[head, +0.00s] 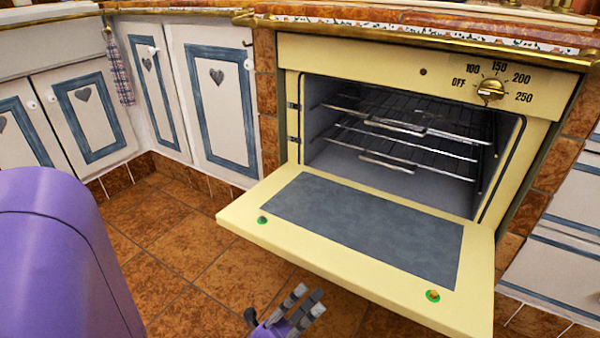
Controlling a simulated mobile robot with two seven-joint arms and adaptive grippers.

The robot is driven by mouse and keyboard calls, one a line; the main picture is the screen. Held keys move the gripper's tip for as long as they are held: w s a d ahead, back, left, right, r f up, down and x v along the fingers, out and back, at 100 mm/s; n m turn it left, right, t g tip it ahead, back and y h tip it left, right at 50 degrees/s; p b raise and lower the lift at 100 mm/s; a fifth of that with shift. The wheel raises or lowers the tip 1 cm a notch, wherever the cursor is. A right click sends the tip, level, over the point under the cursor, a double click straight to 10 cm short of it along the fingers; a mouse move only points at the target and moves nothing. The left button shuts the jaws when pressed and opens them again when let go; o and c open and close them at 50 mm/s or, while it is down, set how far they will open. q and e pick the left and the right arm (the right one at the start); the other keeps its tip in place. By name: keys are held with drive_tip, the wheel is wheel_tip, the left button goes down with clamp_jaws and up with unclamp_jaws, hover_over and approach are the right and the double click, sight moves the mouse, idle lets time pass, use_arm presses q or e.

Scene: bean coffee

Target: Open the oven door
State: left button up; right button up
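The cream oven (400,65) is in the middle and right of the head view. Its door (250,210) is hinged down, lying about level, with its grey inner panel (365,225) facing up. The outer face of the door and any handle on it are hidden. My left gripper (281,306) is at the bottom edge, partly cut off, below and in front of the door. Its grey fingers stand apart from a dark-tipped digit on the left, and nothing shows between them. I cannot tell whether it touches the door. My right gripper is not in view.
Wire racks (400,140) are inside the oven. A brass dial (490,90) sits at its upper right. White cabinets with blue frames (220,105) stand on the left, and drawers (560,265) on the right. Brown tiled floor (180,240) is clear left of the door.

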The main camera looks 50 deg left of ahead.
use_arm(q)
drive_tip(key=shift+v, duration=2.05)
